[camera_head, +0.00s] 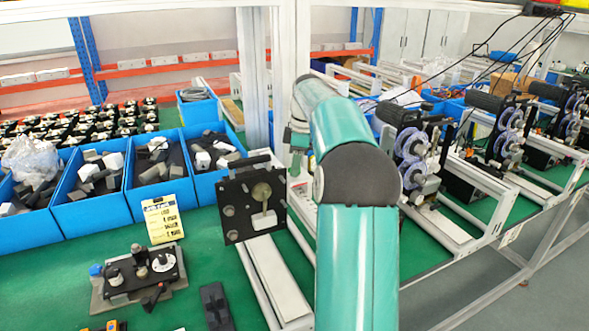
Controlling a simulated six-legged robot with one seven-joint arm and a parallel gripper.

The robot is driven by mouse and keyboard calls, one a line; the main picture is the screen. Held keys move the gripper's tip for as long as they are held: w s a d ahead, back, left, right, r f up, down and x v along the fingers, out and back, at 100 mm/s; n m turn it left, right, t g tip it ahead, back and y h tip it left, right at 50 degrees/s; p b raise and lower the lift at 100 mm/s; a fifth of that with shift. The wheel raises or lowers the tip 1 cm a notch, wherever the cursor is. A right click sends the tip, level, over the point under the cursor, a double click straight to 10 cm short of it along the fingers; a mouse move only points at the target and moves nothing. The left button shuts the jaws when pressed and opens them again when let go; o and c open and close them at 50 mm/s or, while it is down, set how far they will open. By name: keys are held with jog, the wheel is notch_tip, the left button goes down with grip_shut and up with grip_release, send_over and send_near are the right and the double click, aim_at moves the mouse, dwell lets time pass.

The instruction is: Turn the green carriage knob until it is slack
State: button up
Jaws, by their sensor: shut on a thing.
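My teal arm rises through the middle of the head view, bends, and reaches forward to the upright post. My gripper (296,163) is small and partly hidden at the far end of the arm, by the top right corner of the black carriage plate (237,212). It points down and is shut. The green carriage knob cannot be made out clearly; the gripper and arm cover the spot where the jaws close. The black plate stands upright on a white rail (272,275) and bears a brass-coloured disc with a lever (262,195) and grey round knobs.
Blue bins (95,205) of parts line the left. A yellow label card (163,219) stands before them. A grey fixture (138,278) and a black block (216,306) lie on the green bench. More coder machines (410,140) stand in a row at right. A white post (257,80) rises behind the plate.

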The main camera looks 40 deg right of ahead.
jog(key=n, duration=0.4)
jog(key=shift+w, duration=0.1)
jog(key=n+g, duration=0.1)
jog(key=n, duration=0.3)
jog(key=shift+y, duration=0.3)
jog(key=o, duration=0.9)
jog(key=shift+o, duration=0.2)
jog(key=m, duration=0.4)
jog(key=shift+t, duration=0.3)
jog(key=m, duration=0.5)
jog(key=shift+m+t+h, duration=0.3)
jog(key=shift+m+h, duration=0.1)
jog(key=m, duration=0.4)
jog(key=shift+a+m+h, duration=0.15)
jog(key=shift+m+h, duration=0.15)
jog(key=m, duration=0.6)
jog(key=shift+h, duration=0.4)
